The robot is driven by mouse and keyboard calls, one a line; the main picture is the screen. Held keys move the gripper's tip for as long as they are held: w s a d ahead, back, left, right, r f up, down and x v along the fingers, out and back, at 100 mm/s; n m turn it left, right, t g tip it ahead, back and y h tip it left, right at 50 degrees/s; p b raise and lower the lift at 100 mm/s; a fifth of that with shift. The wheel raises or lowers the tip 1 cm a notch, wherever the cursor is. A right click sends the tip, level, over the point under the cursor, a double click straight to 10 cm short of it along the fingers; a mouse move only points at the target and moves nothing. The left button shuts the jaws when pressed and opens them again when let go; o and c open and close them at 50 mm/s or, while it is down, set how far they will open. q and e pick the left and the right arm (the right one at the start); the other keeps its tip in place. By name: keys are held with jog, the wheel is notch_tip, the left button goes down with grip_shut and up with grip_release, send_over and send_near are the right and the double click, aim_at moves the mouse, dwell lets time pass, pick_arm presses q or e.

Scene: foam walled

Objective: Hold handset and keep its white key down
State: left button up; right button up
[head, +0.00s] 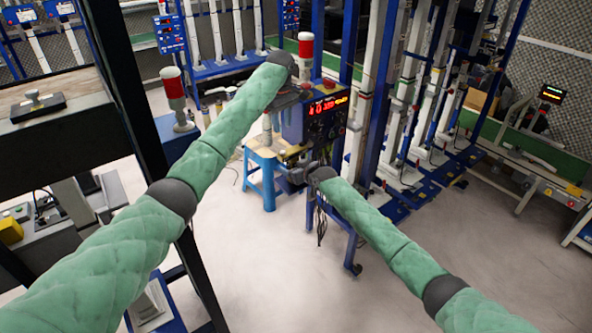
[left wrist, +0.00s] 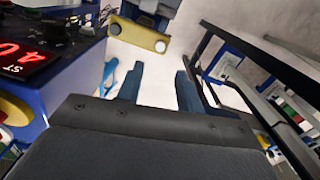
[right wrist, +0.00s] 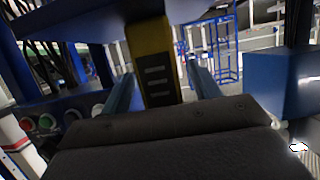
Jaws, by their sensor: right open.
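A yellow and black handset (right wrist: 154,62) stands upright between the two fingers of my right gripper (right wrist: 163,82) in the right wrist view. Its dark face carries several pale bars; I cannot tell which is the white key. The right gripper is open, with gaps beside the handset. In the head view the right gripper (head: 285,168) is low beside the lit control box, and the handset is too small to make out. My left gripper (left wrist: 158,86) is open and empty, with pale floor between its fingers. In the head view it is higher up (head: 274,115).
A blue control box (head: 326,115) with a red display stands close to both grippers. A blue stool (head: 266,176) is beside it. A yellow bar (left wrist: 139,35) lies beyond the left fingers. Blue racks (head: 368,90) stand behind; the floor at front right is clear.

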jog(key=shift+c, duration=0.4)
jog(key=c, duration=1.1)
pick_arm(q)
grip_shut()
pick_arm(e)
jog(key=shift+o, duration=0.2)
pick_arm(q)
jog(key=shift+f, duration=0.1)
